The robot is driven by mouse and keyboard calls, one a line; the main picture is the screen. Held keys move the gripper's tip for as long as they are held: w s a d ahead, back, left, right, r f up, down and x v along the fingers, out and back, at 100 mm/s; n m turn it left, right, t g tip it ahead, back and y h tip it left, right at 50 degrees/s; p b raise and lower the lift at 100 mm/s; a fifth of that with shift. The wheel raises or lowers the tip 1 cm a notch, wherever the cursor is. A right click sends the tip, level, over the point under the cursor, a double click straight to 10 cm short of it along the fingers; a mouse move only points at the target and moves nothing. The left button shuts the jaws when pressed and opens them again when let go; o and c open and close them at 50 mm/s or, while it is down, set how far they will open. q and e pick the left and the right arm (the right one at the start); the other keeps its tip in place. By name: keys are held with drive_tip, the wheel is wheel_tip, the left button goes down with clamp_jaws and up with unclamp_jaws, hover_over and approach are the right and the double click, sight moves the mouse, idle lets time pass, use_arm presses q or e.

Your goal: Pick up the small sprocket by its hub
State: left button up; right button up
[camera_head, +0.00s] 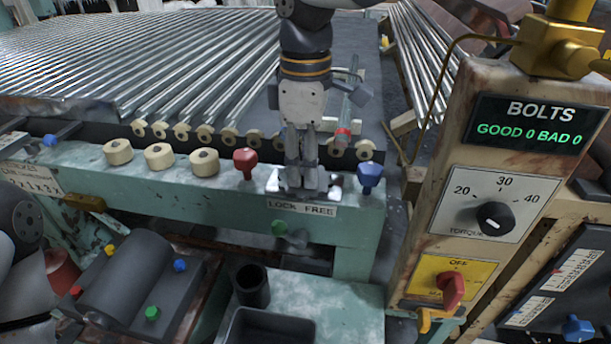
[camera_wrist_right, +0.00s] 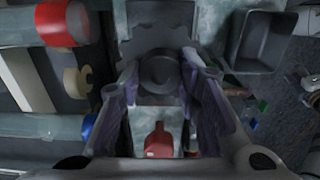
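My right gripper (camera_head: 308,188) points down at the front rail, just above the pale "LOCK FREE" plate (camera_head: 302,209). In the right wrist view its two fingers (camera_wrist_right: 159,66) stand apart. Contact with the fingers is not clear. In the head view the fingers hide whatever lies between them. Only grey links of my left arm show at the left edge.
A red knob (camera_head: 245,162) and a blue knob (camera_head: 370,178) stand on either side of my right gripper. Pale rollers (camera_head: 159,156) line the rail to the left. A control panel (camera_head: 487,214) rises at the right. An open grey bin (camera_head: 262,326) lies in front.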

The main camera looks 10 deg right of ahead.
clamp_jaws()
drive_tip(key=shift+r, duration=0.1)
drive_tip(key=shift+r, duration=0.3)
drive_tip(key=r, duration=0.3)
drive_tip(key=shift+s+a+r, duration=0.2)
drive_tip(key=shift+s+r, duration=0.05)
use_arm(q)
drive_tip(key=shift+w+r+t+p, duration=0.4)
drive_tip(key=shift+w+r+p, duration=0.2)
drive_tip(key=shift+w+r, duration=0.3)
use_arm(e)
drive_tip(key=s+a+r, duration=0.7)
drive_tip(key=s+r, duration=0.1)
drive_tip(key=s, duration=0.3)
drive_tip(key=shift+s+r, duration=0.15)
drive_tip(key=shift+r, duration=0.2)
drive_tip(key=shift+a, duration=0.1)
